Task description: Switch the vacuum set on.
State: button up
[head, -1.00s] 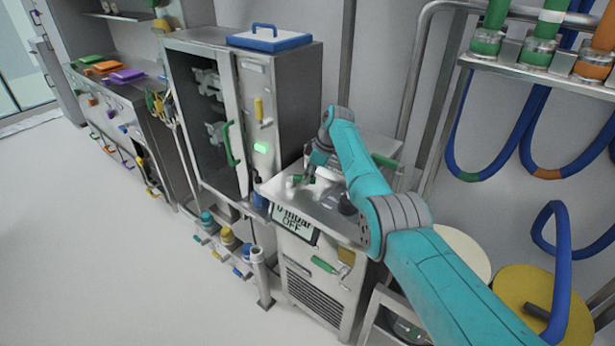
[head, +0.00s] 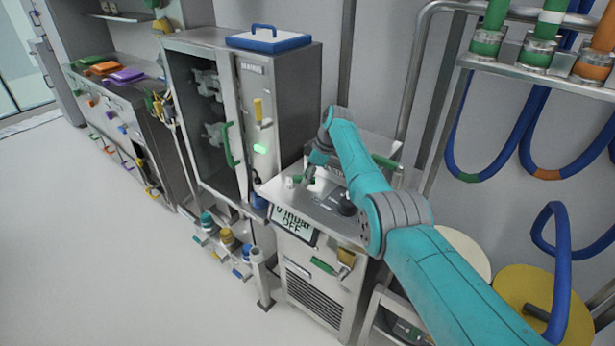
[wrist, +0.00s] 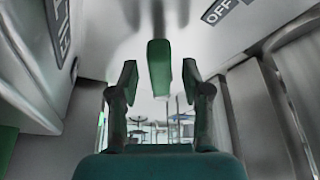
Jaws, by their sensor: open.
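The vacuum set is a grey metal cabinet (head: 318,290) with a display (head: 297,226) on its sloped front that reads OFF. A small green lever (head: 303,180) is on its top panel, by my gripper (head: 312,171). In the wrist view the green lever (wrist: 159,67) stands between the two open fingers of my gripper (wrist: 159,82), with a gap on each side. A label reading OFF (wrist: 217,12) is at the upper right there. Another label, partly cut off, is at the upper left.
A glass-door cabinet (head: 247,80) with a green handle stands to the left. Pipes and blue hoses (head: 520,165) hang at the right. The floor (head: 110,260) at the left is clear.

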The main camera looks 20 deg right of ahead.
jog(key=v, duration=1.2)
jog(key=shift+c, duration=0.3)
